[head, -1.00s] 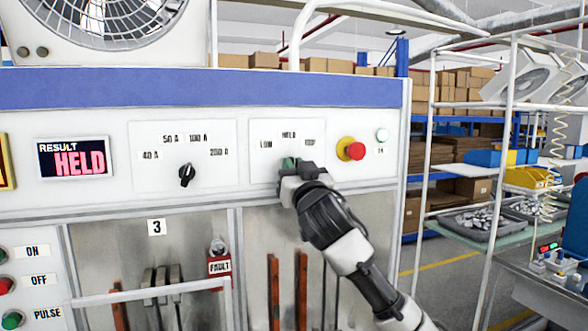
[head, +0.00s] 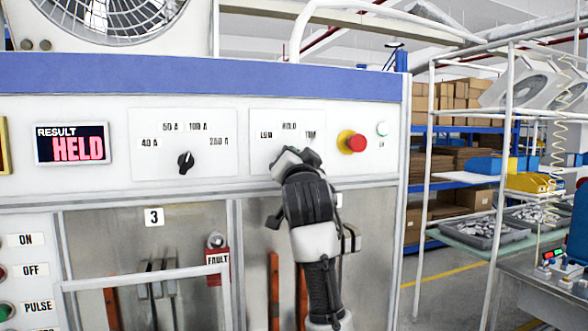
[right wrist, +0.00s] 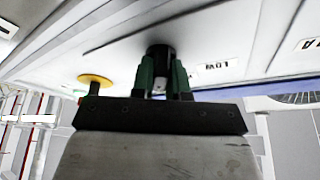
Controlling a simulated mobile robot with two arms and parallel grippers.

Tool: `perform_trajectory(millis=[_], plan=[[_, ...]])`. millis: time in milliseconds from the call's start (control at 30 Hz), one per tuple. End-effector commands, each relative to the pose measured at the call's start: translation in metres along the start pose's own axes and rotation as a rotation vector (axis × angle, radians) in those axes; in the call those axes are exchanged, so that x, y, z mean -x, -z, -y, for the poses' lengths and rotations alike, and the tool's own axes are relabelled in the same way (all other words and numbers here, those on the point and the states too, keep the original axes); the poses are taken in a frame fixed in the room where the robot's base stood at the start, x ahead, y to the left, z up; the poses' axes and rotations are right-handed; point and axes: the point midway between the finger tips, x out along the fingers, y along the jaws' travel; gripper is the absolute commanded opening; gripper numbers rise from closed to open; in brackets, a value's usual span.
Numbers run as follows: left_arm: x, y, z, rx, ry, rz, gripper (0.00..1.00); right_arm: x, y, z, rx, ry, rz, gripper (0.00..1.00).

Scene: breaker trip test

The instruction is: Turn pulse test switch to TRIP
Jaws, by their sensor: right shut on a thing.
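My right gripper (head: 295,154) is at the panel below these labels and hides the switch knob in the head view. In the right wrist view, the black knob (right wrist: 160,52) sits between the two green fingers of my right gripper (right wrist: 162,76), which is shut on it. The knob's pointing direction is not clear. The result display (head: 72,144) reads HELD. My left gripper is not in view.
A red button on a yellow collar (head: 351,142) is close to the right of my gripper. A black selector knob (head: 186,162) with amp labels is to the left.

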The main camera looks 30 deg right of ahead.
Motion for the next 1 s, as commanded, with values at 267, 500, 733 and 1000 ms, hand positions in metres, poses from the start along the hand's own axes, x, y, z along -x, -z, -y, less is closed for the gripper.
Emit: perform_trajectory(millis=[267,500,733,1000], plan=[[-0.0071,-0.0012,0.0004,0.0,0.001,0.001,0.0,0.0004,0.0003,0.0002,-0.147,-0.059,-0.001,0.0],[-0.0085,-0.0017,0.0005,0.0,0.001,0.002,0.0,0.0001,0.0008,-0.0002,-0.202,-0.084,-0.003,0.0],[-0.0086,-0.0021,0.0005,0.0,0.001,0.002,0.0,-0.0001,0.0014,-0.0004,-0.213,-0.089,-0.004,0.0],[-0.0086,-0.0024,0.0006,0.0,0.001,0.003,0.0,0.0,0.0017,-0.0003,-0.214,-0.088,-0.004,0.19]])
